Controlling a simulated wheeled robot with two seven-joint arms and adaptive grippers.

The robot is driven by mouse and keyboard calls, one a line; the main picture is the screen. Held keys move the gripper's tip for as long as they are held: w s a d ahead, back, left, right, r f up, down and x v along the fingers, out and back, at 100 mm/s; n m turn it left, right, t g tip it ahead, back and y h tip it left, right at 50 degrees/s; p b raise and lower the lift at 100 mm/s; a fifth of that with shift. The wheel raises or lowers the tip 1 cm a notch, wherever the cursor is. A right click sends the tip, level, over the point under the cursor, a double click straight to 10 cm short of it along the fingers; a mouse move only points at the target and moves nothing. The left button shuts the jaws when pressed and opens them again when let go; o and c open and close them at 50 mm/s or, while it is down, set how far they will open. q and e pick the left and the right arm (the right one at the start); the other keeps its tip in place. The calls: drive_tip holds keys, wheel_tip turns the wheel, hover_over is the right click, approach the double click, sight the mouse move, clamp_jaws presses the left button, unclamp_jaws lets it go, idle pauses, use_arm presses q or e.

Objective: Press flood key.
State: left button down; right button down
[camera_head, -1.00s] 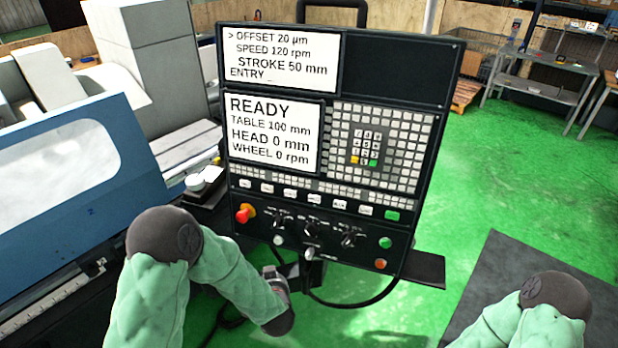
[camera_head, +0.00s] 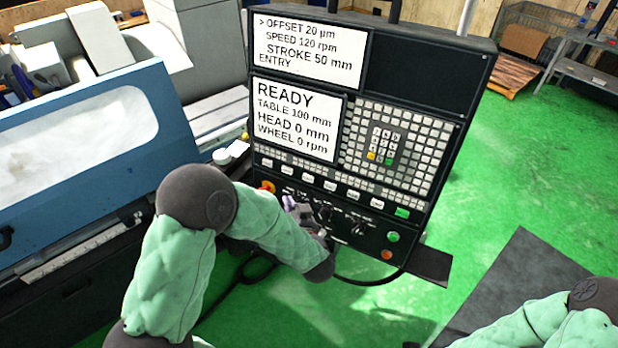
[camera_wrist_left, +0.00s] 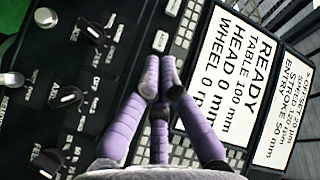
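The control panel (camera_head: 425,65) stands in front of me. A row of labelled keys (camera_head: 330,185) runs below its lower screen and ends in a green key (camera_head: 402,212). The labels are too small to read, so I cannot tell which key is flood. My left gripper (camera_head: 291,203) is at the panel's lower left, partly hidden by my forearm. In the left wrist view its purple fingers (camera_wrist_left: 163,68) are drawn together, with nothing seen between them. The tips appear just short of a white key (camera_wrist_left: 160,41); contact cannot be told. My right gripper is out of view.
Dark rotary knobs (camera_head: 357,224) sit below the key row, near my left gripper. A red stop button (camera_head: 267,187) is partly hidden beside my arm. Green (camera_head: 393,237) and orange (camera_head: 387,254) buttons sit at lower right. The blue machine cover (camera_head: 160,80) is at left.

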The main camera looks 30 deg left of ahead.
use_arm(q)
drive_tip(key=shift+w, duration=0.1)
drive_tip(key=b, duration=0.3)
approach(303, 178)
drive_tip(key=shift+s+a+x, duration=0.4)
drive_tip(key=shift+s+x, duration=0.05)
drive_tip(key=shift+x, duration=2.3)
drive_tip(key=shift+w, duration=0.15)
drive_tip(key=shift+w+p, duration=0.3)
drive_tip(key=shift+w+f, duration=0.1)
drive_tip(key=shift+w, duration=0.25)
drive_tip(key=shift+s, duration=0.1)
drive_tip(key=shift+s+p, duration=0.45)
drive_tip(key=shift+s, duration=0.25)
